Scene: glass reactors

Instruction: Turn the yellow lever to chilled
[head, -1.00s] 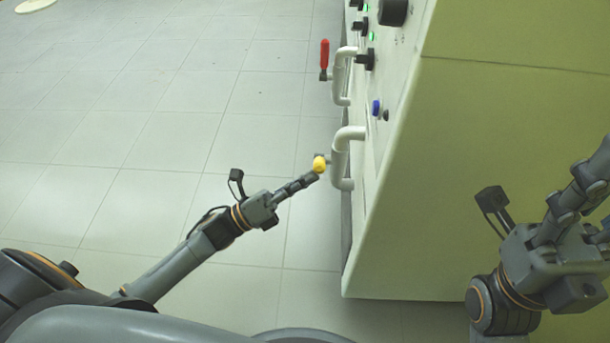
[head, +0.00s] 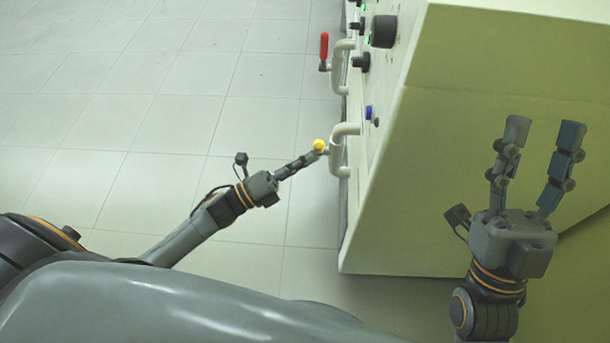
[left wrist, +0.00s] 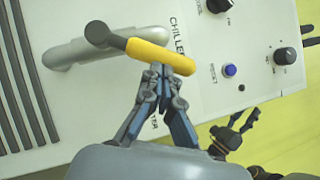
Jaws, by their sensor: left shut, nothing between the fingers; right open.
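The yellow lever (head: 319,146) is on a pale pipe (head: 338,152) on the front of the cream cabinet. In the left wrist view the lever's yellow grip (left wrist: 160,56) reaches right and slightly down from its dark pivot end. A "CHILLED" label (left wrist: 177,35) is on the panel just above the grip. My left gripper (head: 313,155) is shut, its fingertips (left wrist: 160,72) right against the lower side of the grip; whether they touch is hard to tell. Nothing is between the fingers. My right gripper (head: 543,132) is open and empty, fingers pointing up, before the cabinet's side.
A red lever (head: 324,46) sits on another pipe farther along the panel. A blue button (left wrist: 230,70) and black knobs (left wrist: 286,56) are right of the yellow lever. Tiled floor (head: 150,130) is clear at left.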

